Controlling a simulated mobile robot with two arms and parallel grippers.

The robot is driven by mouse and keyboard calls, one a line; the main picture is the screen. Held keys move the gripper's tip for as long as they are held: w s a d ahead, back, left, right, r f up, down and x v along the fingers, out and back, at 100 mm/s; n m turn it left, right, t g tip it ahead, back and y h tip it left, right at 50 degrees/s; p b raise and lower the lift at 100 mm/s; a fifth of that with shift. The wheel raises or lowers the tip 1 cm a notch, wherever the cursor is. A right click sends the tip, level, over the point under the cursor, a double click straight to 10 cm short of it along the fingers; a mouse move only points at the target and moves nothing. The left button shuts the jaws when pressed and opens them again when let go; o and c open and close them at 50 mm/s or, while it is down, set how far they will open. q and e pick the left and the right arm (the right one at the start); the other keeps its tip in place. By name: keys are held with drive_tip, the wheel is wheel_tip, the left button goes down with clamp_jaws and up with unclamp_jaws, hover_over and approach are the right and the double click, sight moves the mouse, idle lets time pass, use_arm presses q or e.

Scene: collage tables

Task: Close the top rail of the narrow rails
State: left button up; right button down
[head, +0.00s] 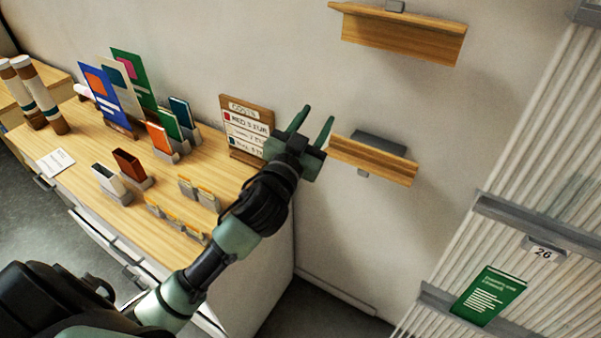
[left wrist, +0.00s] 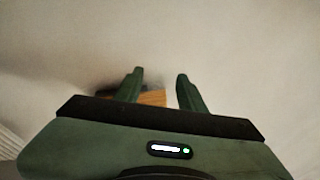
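Two narrow wooden rails are fixed to the pale wall. The top rail (head: 405,38) is at the upper edge of the head view, with a small grey bracket on it. The lower rail (head: 375,163) has a grey plate (head: 379,143) behind it. My left gripper (head: 317,114) is open and empty, fingers pointing up, just left of the lower rail's end and well below the top rail. In the left wrist view the open fingers (left wrist: 160,75) face bare wall, and a piece of wood (left wrist: 153,98) shows beyond them, partly hidden. My right gripper is not in view.
A wooden counter (head: 90,150) at the left holds upright cards, small holders and a wooden price board (head: 246,125). A ribbed panel (head: 545,190) with grey rails and a green booklet (head: 489,296) stands at the right. The wall between the rails is clear.

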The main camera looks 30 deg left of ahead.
use_arm(q)
drive_tip(key=s+f+g, duration=0.2)
drive_tip(key=f, duration=0.4)
drive_tip(key=s+a+f+n+g+y, duration=0.1)
drive_tip(key=s+f+g, duration=0.1)
drive_tip(key=f, duration=0.4)
drive_tip(key=shift+g+y, duration=0.3)
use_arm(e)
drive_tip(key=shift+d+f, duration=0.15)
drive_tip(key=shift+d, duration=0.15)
use_arm(q)
drive_tip(key=shift+a, duration=0.1)
